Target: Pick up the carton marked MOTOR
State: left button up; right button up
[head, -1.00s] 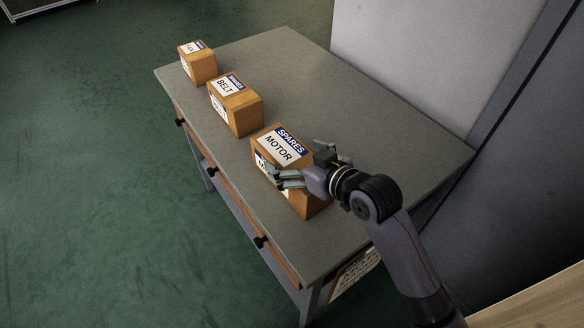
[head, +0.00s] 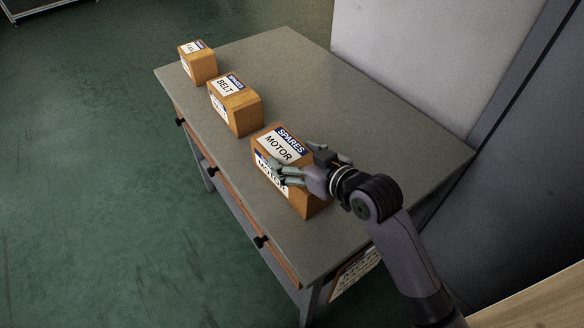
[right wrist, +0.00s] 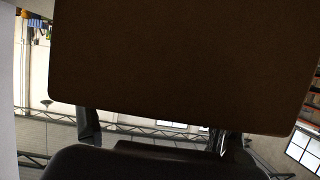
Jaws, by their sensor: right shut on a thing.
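The carton marked MOTOR (head: 282,145) is a brown box with a white and blue SPARES label, at the near end of the grey table (head: 330,110). My right gripper (head: 300,165) reaches it from the right and is shut on it, with one finger across the near label face. The other finger is mostly hidden. In the right wrist view the carton (right wrist: 180,65) fills the upper middle as a dark brown face, with the fingers (right wrist: 158,140) at its lower edge. I cannot tell whether the carton touches the table. My left gripper is not in view.
A carton marked BELT (head: 247,110) stands behind the MOTOR carton, and a smaller carton (head: 203,69) stands at the far left corner. The table's right half is clear. A pale grey wall or cabinet (head: 400,60) rises behind the table.

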jog(key=c, duration=0.5)
jog(key=shift+w+r, duration=0.1)
jog(key=shift+r, duration=0.15)
jog(key=shift+c, duration=0.3)
